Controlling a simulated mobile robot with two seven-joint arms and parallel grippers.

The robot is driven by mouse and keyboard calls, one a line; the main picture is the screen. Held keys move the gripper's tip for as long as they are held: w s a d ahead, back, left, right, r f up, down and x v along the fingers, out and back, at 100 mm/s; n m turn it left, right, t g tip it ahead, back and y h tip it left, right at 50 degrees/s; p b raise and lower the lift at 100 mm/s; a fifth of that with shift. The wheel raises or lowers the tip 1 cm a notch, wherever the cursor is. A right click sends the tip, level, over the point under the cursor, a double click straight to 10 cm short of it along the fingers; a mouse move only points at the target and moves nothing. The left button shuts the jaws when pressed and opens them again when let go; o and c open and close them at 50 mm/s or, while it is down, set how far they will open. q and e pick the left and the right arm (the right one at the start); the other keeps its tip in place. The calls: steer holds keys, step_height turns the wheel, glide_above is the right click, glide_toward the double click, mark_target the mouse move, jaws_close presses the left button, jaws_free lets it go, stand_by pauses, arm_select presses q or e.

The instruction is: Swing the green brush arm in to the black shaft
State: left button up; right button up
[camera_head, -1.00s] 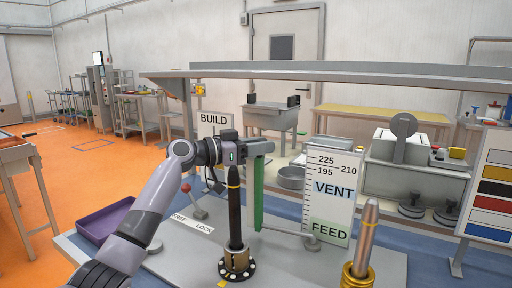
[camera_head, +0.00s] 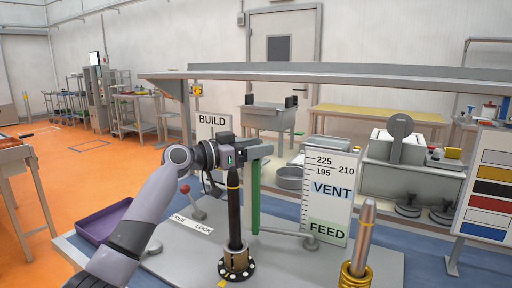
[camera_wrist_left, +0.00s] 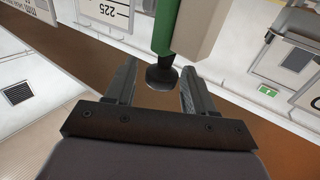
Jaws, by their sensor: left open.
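The green brush arm (camera_head: 255,198) hangs as an upright green strip on a grey bar, just right of the black shaft (camera_head: 234,208), with a gap between them. Finger contact is unclear.
A second, bare metal shaft (camera_head: 365,235) stands in a gold collar at front right. A VENT/FEED scale board (camera_head: 332,210) stands behind. A red-knobbed lever (camera_head: 187,192) and a purple tray (camera_head: 100,222) are at left. A grey shelf beam (camera_head: 330,76) spans behind.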

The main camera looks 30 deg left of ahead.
arm_select(q)
steer(key=b+v, duration=0.2)
steer(key=v, duration=0.5)
steer(key=shift+r, duration=0.1)
